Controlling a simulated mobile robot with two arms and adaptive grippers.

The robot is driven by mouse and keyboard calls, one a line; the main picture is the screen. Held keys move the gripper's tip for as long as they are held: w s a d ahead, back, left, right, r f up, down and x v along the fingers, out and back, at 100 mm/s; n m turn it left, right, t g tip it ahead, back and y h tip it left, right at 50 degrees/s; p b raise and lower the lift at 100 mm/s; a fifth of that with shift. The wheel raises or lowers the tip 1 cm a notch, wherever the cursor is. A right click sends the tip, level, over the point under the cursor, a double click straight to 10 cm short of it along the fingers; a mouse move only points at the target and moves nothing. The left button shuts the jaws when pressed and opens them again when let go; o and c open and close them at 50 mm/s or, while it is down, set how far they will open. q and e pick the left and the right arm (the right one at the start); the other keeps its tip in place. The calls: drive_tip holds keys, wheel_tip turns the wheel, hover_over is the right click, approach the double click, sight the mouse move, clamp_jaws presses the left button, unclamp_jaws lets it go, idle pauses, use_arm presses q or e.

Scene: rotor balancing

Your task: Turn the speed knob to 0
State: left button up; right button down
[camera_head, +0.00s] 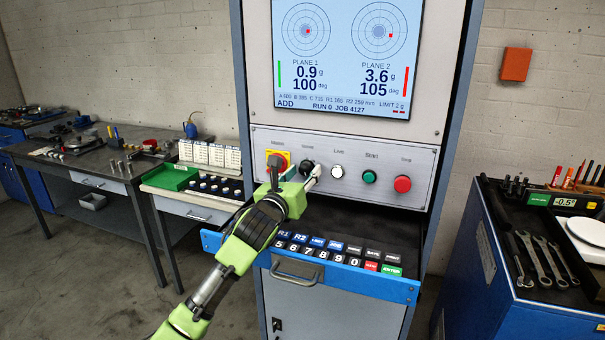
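The control panel (436,160) of the balancing machine faces me. A black knob (306,166), taken to be the speed knob, sits right of the red and yellow main switch (277,157). Its label is too blurred to read surely, and no pointer or scale can be made out. My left gripper (314,176) is raised at the panel, its fingertips just below and right of the black knob and partly over it. Whether the fingers touch the knob, and how far apart they are, I cannot tell. My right gripper is out of view.
Right of the knob are a white button (337,172), a green button (369,177) and a red button (402,184). A blue-edged key tray (345,275) juts out below. The screen (345,80) reads RUN 0. Workbenches stand left (60,158) and right (545,318).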

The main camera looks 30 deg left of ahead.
use_arm(q)
drive_tip(key=c, duration=1.1)
